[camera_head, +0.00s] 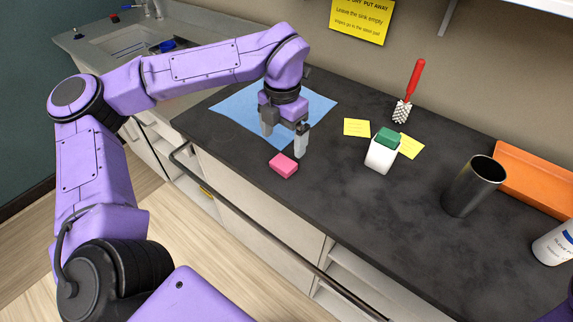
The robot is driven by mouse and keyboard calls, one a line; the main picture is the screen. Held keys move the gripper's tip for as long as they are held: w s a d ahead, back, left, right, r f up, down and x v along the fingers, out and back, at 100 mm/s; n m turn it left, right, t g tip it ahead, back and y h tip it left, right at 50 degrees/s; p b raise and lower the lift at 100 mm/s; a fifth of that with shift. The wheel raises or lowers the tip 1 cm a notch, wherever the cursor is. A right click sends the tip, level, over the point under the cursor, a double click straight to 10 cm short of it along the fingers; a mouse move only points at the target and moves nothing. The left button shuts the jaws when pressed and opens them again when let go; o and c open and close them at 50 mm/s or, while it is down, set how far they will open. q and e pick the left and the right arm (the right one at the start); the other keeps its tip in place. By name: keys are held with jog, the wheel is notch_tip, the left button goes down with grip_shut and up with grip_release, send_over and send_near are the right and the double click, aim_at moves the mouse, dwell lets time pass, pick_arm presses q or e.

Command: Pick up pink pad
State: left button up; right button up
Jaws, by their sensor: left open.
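The pink pad (284,165) is a small block lying on the dark counter (330,215) near its front edge. My left gripper (285,142) points down above the counter, over and beside the blue cloth. Its two fingers are apart and nothing shows between them. The pad lies just in front of the fingers, toward the counter's front edge, and is not held. My right gripper is not in the frame; only a bit of purple shows at the bottom right corner.
A blue cloth (235,105) lies under my left wrist. A white container with a green pad (382,152), yellow notes (357,127), a red-handled brush (408,92), a dark cup (473,186), an orange tray (535,178) and a white bottle (555,243) stand to the right. A sink (130,45) is at far left.

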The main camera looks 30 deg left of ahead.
aim_at(284, 162)
pick_arm(q)
jog(key=shift+s+f, duration=0.2)
jog(key=shift+f, duration=0.9)
jog(key=f, duration=0.1)
jog(key=f+p, duration=0.1)
jog(key=f, duration=0.3)
jog(key=shift+w+d+f, duration=0.1)
jog(key=shift+w+f, duration=0.05)
jog(key=shift+w, duration=0.1)
jog(key=c, duration=1.1)
